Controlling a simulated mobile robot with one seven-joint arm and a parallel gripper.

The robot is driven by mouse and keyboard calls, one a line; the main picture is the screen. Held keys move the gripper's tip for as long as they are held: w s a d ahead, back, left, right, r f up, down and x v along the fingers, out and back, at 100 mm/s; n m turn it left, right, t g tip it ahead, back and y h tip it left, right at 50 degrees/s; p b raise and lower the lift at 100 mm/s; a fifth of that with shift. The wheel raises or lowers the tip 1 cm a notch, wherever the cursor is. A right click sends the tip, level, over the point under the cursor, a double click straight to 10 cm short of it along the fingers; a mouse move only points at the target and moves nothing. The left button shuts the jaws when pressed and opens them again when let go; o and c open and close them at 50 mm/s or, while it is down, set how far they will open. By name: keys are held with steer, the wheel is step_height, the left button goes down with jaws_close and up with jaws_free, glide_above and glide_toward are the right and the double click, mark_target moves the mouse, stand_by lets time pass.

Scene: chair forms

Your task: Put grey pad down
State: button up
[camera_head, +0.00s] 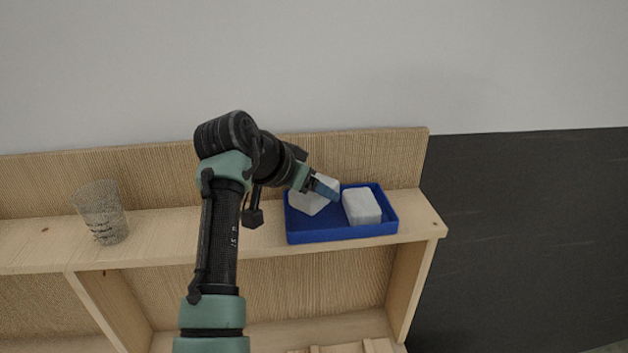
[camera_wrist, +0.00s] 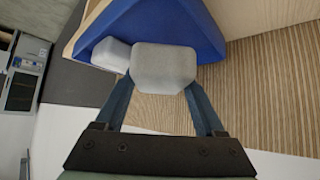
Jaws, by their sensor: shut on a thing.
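My gripper (camera_head: 324,189) is shut on the grey pad (camera_head: 307,204), a pale rounded block. In the head view it holds the pad, tilted, at the left part of the blue tray (camera_head: 340,235). The wrist view shows the grey pad (camera_wrist: 163,70) between my two fingers (camera_wrist: 161,90), with the blue tray (camera_wrist: 165,25) behind it. I cannot tell whether the pad touches the tray floor. A second pale pad (camera_head: 362,207) lies in the right part of the tray; it also shows in the wrist view (camera_wrist: 111,54), left of the held one.
The tray stands on a wooden shelf (camera_head: 270,241) near its right end, in front of a ribbed wooden back panel (camera_head: 380,160). A clear beaker (camera_head: 102,213) stands at the far left. The shelf between beaker and tray is partly hidden by my arm. Open compartments lie below.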

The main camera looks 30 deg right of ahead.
steer(key=shift+f, duration=0.2)
steer(key=shift+f+b, duration=0.4)
steer(key=shift+f, duration=0.1)
steer(key=o, duration=1.4)
steer(key=shift+o, duration=0.2)
